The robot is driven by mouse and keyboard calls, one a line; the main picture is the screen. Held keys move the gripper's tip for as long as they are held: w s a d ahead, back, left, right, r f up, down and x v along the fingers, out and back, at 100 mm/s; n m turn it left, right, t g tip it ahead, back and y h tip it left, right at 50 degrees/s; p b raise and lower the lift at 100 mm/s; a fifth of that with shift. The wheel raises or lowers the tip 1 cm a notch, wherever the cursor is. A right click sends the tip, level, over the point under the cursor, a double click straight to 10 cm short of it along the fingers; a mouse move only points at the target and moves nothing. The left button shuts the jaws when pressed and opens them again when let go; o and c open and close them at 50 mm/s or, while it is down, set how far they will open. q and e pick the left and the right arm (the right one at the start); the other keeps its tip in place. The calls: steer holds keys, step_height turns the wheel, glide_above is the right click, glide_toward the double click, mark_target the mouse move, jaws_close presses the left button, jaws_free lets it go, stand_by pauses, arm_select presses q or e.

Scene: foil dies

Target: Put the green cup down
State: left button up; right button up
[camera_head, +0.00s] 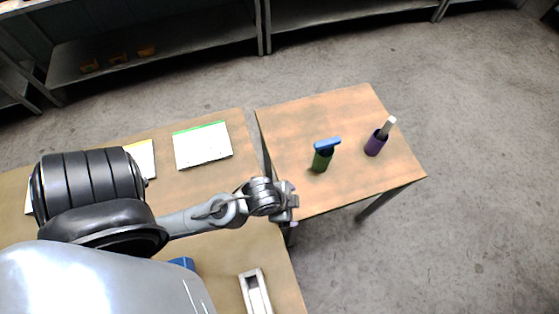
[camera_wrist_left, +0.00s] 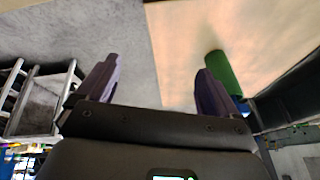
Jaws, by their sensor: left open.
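The green cup (camera_head: 321,161) stands on the small wooden table (camera_head: 299,125), with a blue-topped item (camera_head: 327,144) sticking out of its top. My left gripper (camera_head: 293,201) is at that table's left front edge, apart from the cup and to its lower left. In the left wrist view my left gripper (camera_wrist_left: 155,85) is open, with nothing between its purple fingers. The green cup (camera_wrist_left: 222,74) shows there just beyond the right finger, partly hidden by it. My right gripper does not show.
A purple cup (camera_head: 375,144) holding a pale item stands right of the green cup. A second table at left carries papers (camera_head: 202,148), a blue object (camera_head: 182,263) and a grey tray (camera_head: 256,292). Shelves (camera_head: 160,50) line the back. The small table's far left part is clear.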

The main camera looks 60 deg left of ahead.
arm_select(q)
steer(key=s+n, duration=0.1)
steer(key=n, duration=0.1)
steer(key=s+a+r+n+g, duration=0.1)
steer(key=shift+s+a+n, duration=0.2)
steer(key=shift+s+n, duration=0.1)
steer(key=shift+n, duration=0.1)
step_height(320, 180, up, 22)
steer(key=p, duration=2.2)
